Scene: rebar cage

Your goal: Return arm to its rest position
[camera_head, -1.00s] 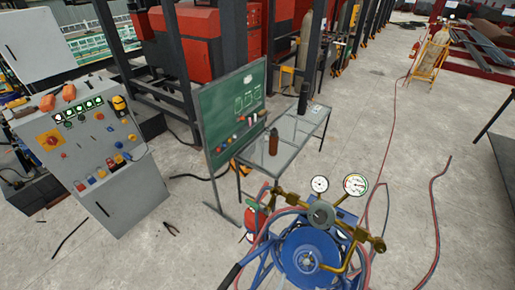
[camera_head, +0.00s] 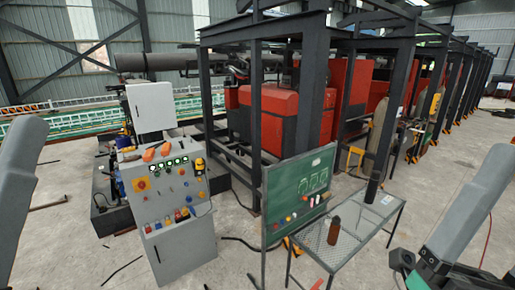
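A grey link of my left arm (camera_head: 18,185) stands tilted at the left edge. A grey link of my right arm (camera_head: 470,205) slants down from the right edge to a dark joint (camera_head: 425,272) at the lower right.
A grey control console (camera_head: 180,245) with buttons stands left of centre. A green board (camera_head: 290,190) and a mesh-topped table (camera_head: 350,240) with a brown bottle (camera_head: 334,231) stand right of it. Red machines (camera_head: 285,120) in dark frames fill the back.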

